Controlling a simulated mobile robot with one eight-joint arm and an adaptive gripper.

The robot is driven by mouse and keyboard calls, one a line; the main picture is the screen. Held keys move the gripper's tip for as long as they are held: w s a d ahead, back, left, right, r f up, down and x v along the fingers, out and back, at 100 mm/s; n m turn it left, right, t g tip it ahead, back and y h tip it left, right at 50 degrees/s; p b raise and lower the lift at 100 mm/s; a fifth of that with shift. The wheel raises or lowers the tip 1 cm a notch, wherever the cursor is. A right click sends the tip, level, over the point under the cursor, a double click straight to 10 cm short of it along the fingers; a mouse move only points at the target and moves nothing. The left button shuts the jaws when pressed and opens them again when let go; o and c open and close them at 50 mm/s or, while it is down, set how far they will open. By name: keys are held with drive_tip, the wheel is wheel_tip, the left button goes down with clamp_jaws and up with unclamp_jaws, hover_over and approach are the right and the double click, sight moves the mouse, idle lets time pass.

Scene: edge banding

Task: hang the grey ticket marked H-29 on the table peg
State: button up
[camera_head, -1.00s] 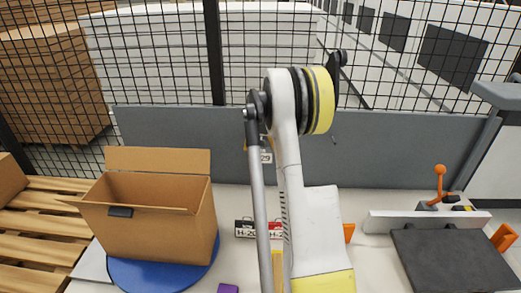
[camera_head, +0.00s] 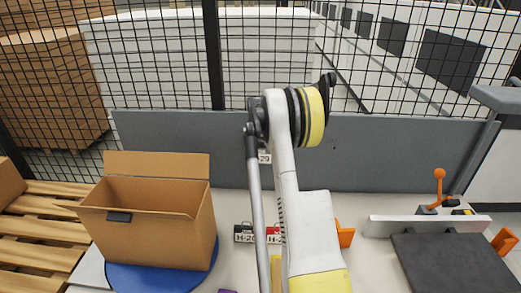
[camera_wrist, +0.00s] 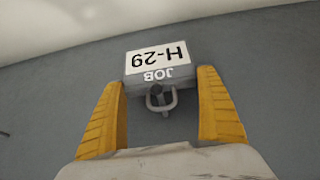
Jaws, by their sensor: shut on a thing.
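The grey ticket marked H-29 (camera_wrist: 160,62) sits between the two yellow fingers of my gripper (camera_wrist: 163,105) in the wrist view, its text upside down. The word JOB and a small metal loop (camera_wrist: 160,99) are at its near edge. My gripper is shut on the ticket. In the head view, a corner of the ticket (camera_head: 264,157) reading "29" shows beside my arm, in front of the grey panel. My arm hides most of the gripper there. I cannot make out the table peg.
A black ticket (camera_head: 243,233) and a red ticket (camera_head: 274,235) lie on the pale table, partly behind my arm. An open cardboard box (camera_head: 150,235) stands on a blue disc (camera_head: 160,278) at left. A dark plate (camera_head: 455,262) and an orange-handled clamp (camera_head: 439,185) are at right.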

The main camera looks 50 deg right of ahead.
idle(0.4)
drive_tip(key=o, duration=0.7)
drive_tip(key=shift+o, duration=0.2)
drive_tip(key=v, duration=1.2)
